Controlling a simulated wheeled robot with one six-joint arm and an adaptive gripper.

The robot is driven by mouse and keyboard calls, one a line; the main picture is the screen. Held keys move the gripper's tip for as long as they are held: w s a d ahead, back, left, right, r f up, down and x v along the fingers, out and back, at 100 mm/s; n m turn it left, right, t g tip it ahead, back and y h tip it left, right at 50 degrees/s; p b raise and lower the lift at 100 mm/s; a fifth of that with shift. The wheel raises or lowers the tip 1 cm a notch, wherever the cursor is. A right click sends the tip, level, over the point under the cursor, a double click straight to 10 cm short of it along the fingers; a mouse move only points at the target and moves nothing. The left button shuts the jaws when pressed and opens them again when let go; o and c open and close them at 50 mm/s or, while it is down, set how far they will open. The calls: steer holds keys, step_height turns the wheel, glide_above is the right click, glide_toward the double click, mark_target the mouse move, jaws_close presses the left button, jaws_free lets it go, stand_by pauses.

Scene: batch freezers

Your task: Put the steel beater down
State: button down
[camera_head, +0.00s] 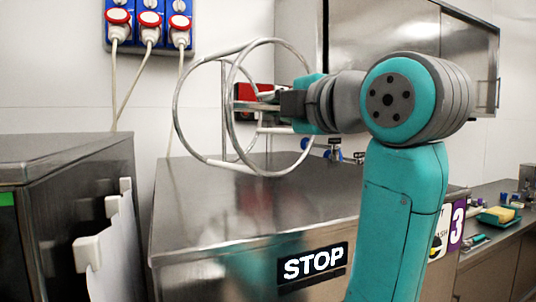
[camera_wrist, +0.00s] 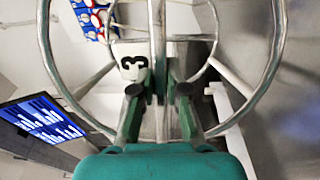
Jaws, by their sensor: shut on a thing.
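The steel beater (camera_head: 175,108) is a frame of bent steel tube with large rings. In the head view it is at the end of my arm, over the steel top of a batch freezer (camera_head: 300,205). My gripper (camera_head: 268,104) is shut on the beater's middle bars. The rings stand roughly upright, and their lower edge overlaps the freezer top in the picture. I cannot tell whether they touch it. In the wrist view the beater's ring (camera_wrist: 45,40) arches around both fingers of my gripper (camera_wrist: 160,92). My fingers hide part of the bars.
Another steel machine (camera_head: 65,150) stands at the left, with a gap between. Blue sockets with red-and-white plugs (camera_head: 149,20) and hanging cables are on the back wall. A steel cabinet (camera_head: 385,30) hangs at the upper right. A counter with a yellow sponge (camera_head: 495,214) is at the right.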

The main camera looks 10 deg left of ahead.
steer(key=shift+f, duration=2.8)
steer(key=shift+f, duration=0.1)
steer(key=c, duration=1.2)
jaws_free()
steer(key=v, duration=1.2)
